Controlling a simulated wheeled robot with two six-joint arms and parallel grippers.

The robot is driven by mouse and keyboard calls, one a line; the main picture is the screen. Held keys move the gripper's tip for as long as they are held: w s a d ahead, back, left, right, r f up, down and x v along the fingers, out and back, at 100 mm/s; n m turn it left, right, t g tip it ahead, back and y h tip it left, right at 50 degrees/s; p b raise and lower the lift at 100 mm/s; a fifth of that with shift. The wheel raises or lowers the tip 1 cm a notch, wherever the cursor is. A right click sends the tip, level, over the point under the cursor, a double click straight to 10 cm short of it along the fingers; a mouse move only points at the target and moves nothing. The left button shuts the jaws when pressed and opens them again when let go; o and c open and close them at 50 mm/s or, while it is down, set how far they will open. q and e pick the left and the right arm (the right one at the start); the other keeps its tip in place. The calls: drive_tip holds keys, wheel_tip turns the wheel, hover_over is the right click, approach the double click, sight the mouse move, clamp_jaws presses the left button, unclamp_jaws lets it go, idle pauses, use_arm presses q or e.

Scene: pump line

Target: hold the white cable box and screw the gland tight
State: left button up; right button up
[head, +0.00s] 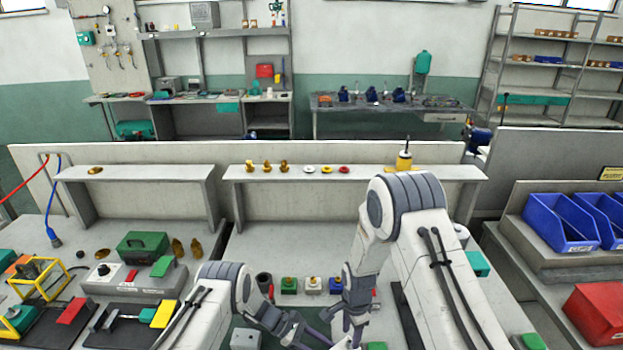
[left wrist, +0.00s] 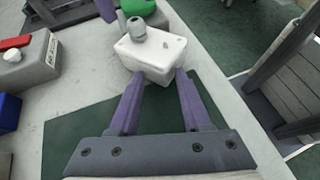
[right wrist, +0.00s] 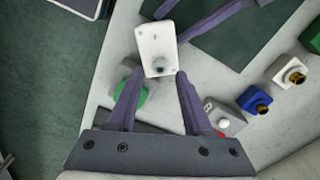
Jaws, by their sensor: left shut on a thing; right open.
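The white cable box (left wrist: 160,60) is between the fingertips of my left gripper (left wrist: 160,78), which is shut on its sides. A grey gland (left wrist: 139,30) stands out of the box. In the right wrist view the white box (right wrist: 156,42) shows from above, with the gland (right wrist: 158,66) near its lower end. My right gripper (right wrist: 158,78) is open, its fingertips to either side of the gland and seemingly apart from it. In the head view my left gripper (head: 312,337) and right gripper (head: 350,322) are close together; I cannot make out the box there.
Blue bins (head: 562,222) stand at right.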

sight(350, 342)
drive_tip(key=shift+f, duration=0.2)
drive_tip(key=shift+f, duration=1.4)
clamp_jaws()
